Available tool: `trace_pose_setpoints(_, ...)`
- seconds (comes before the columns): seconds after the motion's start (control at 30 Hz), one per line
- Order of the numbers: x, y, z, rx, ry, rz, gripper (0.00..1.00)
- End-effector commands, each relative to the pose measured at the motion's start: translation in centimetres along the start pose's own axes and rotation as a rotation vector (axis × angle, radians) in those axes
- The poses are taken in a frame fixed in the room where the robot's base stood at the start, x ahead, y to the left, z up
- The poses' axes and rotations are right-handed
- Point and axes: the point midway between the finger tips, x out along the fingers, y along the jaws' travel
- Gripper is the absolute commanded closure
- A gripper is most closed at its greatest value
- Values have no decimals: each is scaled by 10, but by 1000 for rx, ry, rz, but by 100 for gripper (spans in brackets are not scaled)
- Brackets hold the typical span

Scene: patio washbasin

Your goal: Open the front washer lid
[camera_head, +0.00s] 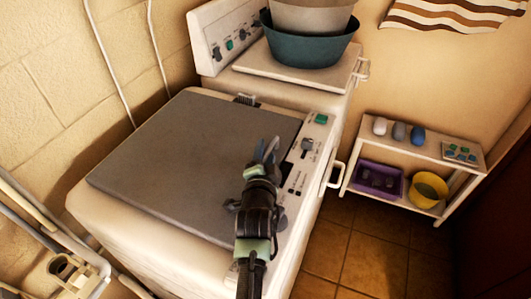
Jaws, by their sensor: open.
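The front washer (130,238) is a white box in the middle of the head view. Its flat grey lid (185,150) lies shut over the top. A control strip (305,150) with a green button and knobs runs along the lid's right side. My gripper (268,152) is over the lid's right edge, beside the control strip. Its jaws are open and nothing shows between them. I cannot tell whether the fingertips touch the lid. My arm comes up from the bottom and hides part of the lid's right edge and the strip.
A second white washer (245,88) stands behind, with stacked teal and pale tubs (310,48) on top. A low white shelf (440,152) at right holds bottles, a purple basket (378,180) and a yellow bucket (428,190). Pipes (50,225) stand at left. Tiled floor (350,250) is open at right.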

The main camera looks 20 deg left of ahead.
Motion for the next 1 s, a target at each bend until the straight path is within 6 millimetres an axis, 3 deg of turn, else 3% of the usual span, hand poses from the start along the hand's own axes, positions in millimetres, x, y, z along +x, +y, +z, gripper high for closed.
trace_pose_setpoints(0.17, 0, 0, 0, 0, 0, 0, 54)
trace_pose_setpoints(0.43, 0, 0, 0, 0, 0, -1, 100)
trace_pose_setpoints(1.0, 0, 0, 0, 0, 0, 0, 100)
